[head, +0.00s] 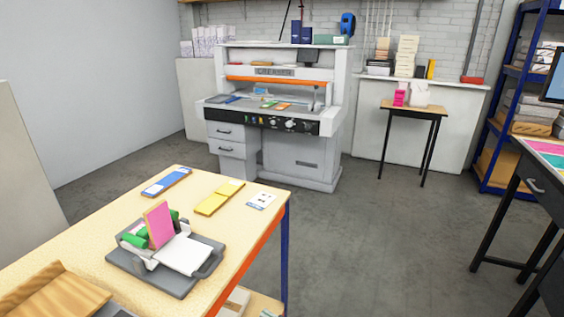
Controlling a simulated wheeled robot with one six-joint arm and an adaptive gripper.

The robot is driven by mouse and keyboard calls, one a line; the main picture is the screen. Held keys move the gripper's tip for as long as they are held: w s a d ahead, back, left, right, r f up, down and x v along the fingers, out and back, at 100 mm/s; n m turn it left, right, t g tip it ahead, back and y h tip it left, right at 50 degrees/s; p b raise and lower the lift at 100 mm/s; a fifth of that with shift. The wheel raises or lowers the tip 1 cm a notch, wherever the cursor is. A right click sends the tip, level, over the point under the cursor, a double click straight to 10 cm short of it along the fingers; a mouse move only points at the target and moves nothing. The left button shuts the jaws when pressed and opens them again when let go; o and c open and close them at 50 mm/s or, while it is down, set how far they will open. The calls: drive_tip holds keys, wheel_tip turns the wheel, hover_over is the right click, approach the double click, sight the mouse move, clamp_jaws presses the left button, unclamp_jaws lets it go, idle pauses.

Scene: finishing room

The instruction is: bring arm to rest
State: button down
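My gripper and arm do not show in the head view. The nearest work surface is a wooden-topped table (101,232) at the lower left. On it stands a grey device (180,283) with green rollers, a pink card (159,224) standing tilted in it and a white sheet (184,254) lying on its front. No part of my arm is seen over this table or the floor.
A creaser machine (290,166) stands at the back wall. A small table (414,109) with pink and white items is right of it. Blue shelving (487,170) and a dark desk (536,190) are at the right. The grey floor (375,245) between is clear.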

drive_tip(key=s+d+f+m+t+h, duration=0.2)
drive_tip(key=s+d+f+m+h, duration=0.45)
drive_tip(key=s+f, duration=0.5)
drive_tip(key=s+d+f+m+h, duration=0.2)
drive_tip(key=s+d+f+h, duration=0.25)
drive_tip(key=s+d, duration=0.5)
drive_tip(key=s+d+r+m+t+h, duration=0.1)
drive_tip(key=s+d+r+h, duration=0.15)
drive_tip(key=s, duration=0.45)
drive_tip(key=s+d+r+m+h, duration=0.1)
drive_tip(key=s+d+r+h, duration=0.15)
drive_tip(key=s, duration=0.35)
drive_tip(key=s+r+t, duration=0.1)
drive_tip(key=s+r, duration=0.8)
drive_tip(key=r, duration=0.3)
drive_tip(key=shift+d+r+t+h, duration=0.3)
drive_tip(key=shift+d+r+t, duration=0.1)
